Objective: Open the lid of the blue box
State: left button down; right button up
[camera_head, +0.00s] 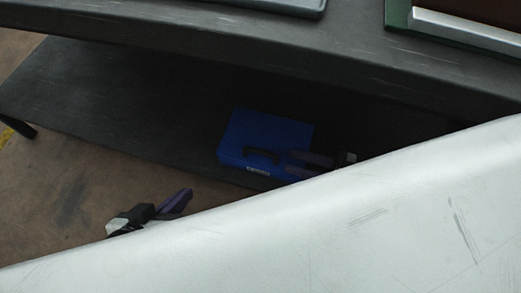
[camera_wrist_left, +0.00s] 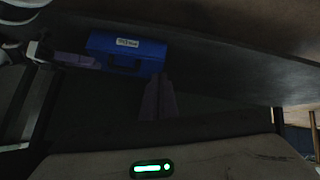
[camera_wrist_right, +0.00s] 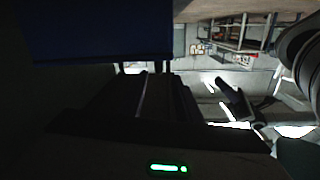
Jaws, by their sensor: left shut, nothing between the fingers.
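The blue box (camera_head: 262,135) sits on the dark lower shelf in the head view, its lid looking closed. It has a black handle and a white label on its front. It also shows in the left wrist view (camera_wrist_left: 112,45) and, dark and close, in the right wrist view (camera_wrist_right: 95,35). My left gripper (camera_head: 187,194) is shut and empty, left of the box and apart from it; its fingers show in the left wrist view (camera_wrist_left: 158,82). My right gripper (camera_head: 292,164) has its two fingers apart at the box's front right corner. Whether they touch it I cannot tell.
The upper tabletop (camera_head: 200,35) overhangs the lower shelf (camera_head: 100,95), leaving a dark, limited space above the box. The shelf left of the box is clear. A large white surface covers the lower right of the head view.

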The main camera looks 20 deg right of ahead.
aim_at(275, 156)
jog(key=shift+w+d+f+y, duration=0.1)
jog(key=shift+d+f+y, duration=0.15)
jog(key=shift+y, duration=0.05)
jog(key=shift+w+a, duration=0.15)
jog(key=b+x, duration=0.1)
jog(key=x, duration=0.8)
jog(key=shift+w+a, duration=0.1)
jog(key=shift+a, duration=0.2)
grip_shut()
